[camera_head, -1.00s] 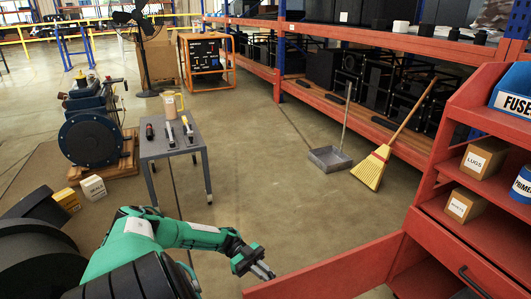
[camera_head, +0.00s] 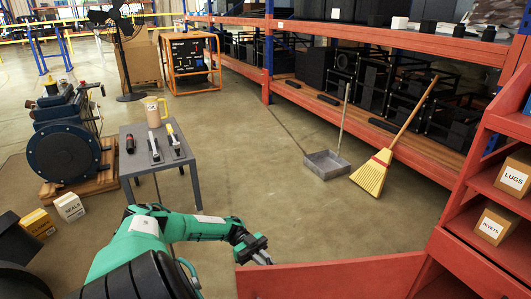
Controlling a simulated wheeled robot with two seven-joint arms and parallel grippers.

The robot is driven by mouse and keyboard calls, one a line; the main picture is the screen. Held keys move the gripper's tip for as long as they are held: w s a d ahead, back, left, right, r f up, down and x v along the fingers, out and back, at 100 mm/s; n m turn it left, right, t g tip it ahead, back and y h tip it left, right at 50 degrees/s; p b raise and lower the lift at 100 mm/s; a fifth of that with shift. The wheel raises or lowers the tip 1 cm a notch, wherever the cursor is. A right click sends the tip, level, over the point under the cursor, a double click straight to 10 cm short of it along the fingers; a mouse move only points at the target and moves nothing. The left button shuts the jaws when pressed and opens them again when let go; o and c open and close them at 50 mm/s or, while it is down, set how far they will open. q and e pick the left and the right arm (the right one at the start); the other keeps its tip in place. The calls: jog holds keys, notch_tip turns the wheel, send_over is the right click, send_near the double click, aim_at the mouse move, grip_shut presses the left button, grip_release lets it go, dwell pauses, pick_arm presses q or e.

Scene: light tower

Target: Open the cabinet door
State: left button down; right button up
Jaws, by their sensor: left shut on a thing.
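The red cabinet (camera_head: 480,245) stands at the right edge, partly cut off. Its red door (camera_head: 335,280) is swung out and stretches left across the bottom of the view. The lower part of the door is out of frame. My left gripper (camera_head: 264,259) is at the top of the door's free left end, shut on the door. I cannot tell whether it holds the edge or a handle hidden behind the panel. My right gripper is not in view.
A grey table (camera_head: 187,162) with tools and a mug stands left of the door. A dustpan (camera_head: 325,165) and a broom (camera_head: 374,172) stand before the long shelving (camera_head: 440,155). Boxes (camera_head: 515,176) sit on the cabinet's shelves. The floor beyond the door is clear.

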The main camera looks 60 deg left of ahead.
pick_arm(q)
jog(key=shift+w+d+r, duration=0.25)
jog(key=shift+w, duration=0.15)
jog(key=c, duration=1.6)
grip_release()
jog(key=shift+w+d, duration=0.1)
jog(key=shift+c, duration=0.2)
jog(key=shift+o, duration=0.7)
jog(key=shift+w, duration=0.1)
jog(key=shift+s+f, duration=0.1)
jog(key=shift+s, duration=0.1)
jog(key=shift+s, duration=0.15)
jog(key=shift+a, duration=0.25)
